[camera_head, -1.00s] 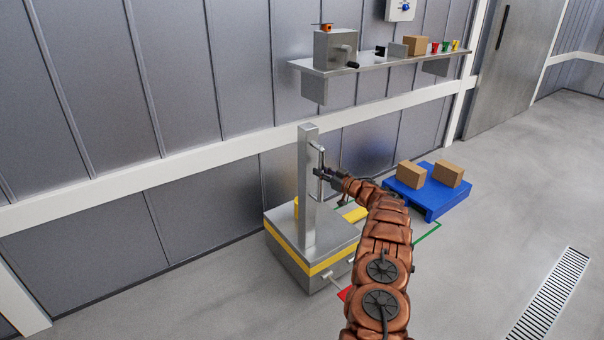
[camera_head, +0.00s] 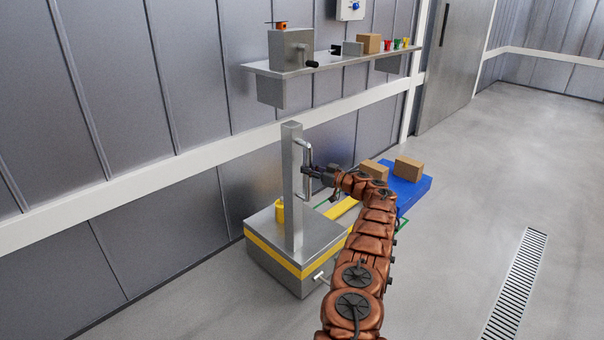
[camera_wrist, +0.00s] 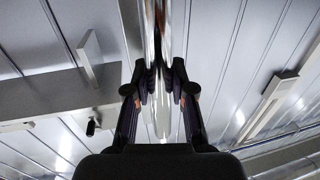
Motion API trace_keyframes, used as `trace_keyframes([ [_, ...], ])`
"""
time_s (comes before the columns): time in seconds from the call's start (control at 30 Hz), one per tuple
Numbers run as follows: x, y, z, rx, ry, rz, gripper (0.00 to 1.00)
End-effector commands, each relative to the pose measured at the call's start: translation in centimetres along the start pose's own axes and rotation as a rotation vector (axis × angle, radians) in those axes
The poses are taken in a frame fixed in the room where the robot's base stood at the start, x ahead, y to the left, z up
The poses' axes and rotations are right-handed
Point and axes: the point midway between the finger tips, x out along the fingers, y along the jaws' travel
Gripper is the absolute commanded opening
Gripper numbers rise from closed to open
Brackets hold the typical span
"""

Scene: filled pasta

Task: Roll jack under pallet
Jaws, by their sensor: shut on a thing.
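The jack (camera_head: 292,190) is a grey steel base with a yellow stripe, an upright column and a thin vertical handle (camera_head: 309,150). My gripper (camera_head: 307,172) is shut on the handle, and in the wrist view the shiny bar runs between the fingers (camera_wrist: 160,82). Yellow forks (camera_head: 342,208) reach from the base toward the blue pallet (camera_head: 415,186), which carries two brown cartons (camera_head: 408,168). My arm hides the near side of the pallet and the fork tips, so I cannot tell whether the forks are under it.
A grey panelled wall runs close behind the jack. A wall shelf (camera_head: 335,62) with a machine (camera_head: 291,50), a carton and small colored cups hangs above. A green floor line (camera_head: 402,226) shows by the pallet. A drain grate (camera_head: 515,285) lies in open floor at right.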

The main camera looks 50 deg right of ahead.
Motion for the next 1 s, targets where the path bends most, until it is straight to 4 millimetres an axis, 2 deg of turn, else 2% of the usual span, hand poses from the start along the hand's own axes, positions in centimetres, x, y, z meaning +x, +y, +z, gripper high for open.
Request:
trace_keyframes([
  [0.3, -1.1, 0.8, -0.1, -0.002, 0.001, 0.000, 0.00],
  [0.73, -1.4, 1.0, -0.2, -0.003, 0.003, 0.002, 0.00],
  [0.77, -1.4, 1.0, -0.3, -0.003, 0.003, 0.002, 0.25],
  [1.0, -1.5, 1.0, -0.1, -0.002, 0.001, 0.003, 0.50],
])
